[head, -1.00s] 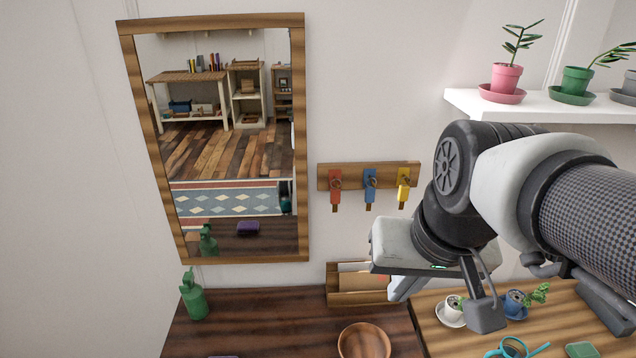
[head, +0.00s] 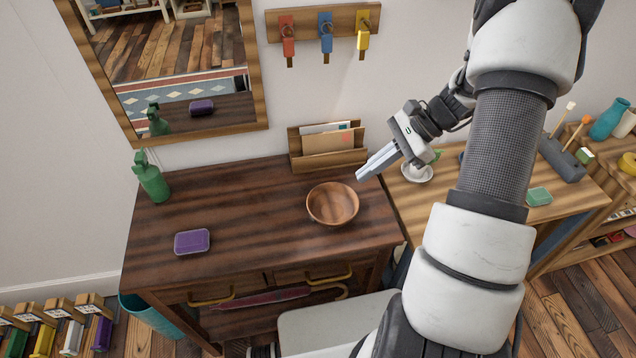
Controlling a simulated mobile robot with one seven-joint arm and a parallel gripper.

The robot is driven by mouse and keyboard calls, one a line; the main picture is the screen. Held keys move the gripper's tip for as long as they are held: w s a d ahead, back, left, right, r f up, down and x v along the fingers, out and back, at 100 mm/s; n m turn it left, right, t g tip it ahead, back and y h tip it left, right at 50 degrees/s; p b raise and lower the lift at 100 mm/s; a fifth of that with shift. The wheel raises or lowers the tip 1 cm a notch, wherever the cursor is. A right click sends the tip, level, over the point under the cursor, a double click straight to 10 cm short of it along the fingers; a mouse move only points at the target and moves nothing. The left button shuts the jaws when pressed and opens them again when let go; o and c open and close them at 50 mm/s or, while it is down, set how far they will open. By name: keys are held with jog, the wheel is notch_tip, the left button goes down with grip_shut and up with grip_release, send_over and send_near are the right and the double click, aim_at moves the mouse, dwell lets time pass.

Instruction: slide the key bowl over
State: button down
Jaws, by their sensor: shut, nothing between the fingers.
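The key bowl (head: 332,204) is a round brown wooden bowl. It stands upright on the right part of the dark wooden table (head: 240,215), in front of the letter holder, and looks empty. My gripper (head: 361,177) is shut and empty. Its fingers point down and left, just to the upper right of the bowl's rim. I cannot tell for sure whether the fingertips touch the bowl, but a small gap seems to show.
A purple box (head: 192,241) lies at the table's front left and a green spray bottle (head: 151,178) stands at its back left. The letter holder (head: 328,158) stands at the back. The tabletop left of the bowl is clear. A lighter table (head: 405,195) adjoins on the right.

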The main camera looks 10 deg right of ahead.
aim_at(312, 206)
jog(key=shift+m, duration=0.4)
jog(key=x, duration=0.7)
jog(key=d+f+x, duration=0.1)
jog(key=x, duration=0.2)
jog(key=shift+w+a+f, duration=0.1)
jog(key=shift+a, duration=0.1)
jog(key=a, duration=0.3)
jog(key=shift+w+a+f, duration=0.1)
jog(key=shift+w+a, duration=0.05)
jog(key=shift+a, duration=0.5)
jog(key=a, duration=0.5)
jog(key=a+b, duration=0.1)
jog(key=a, duration=0.5)
jog(key=w+a+b, duration=0.1)
jog(key=a, duration=0.4)
jog(key=shift+a, duration=0.2)
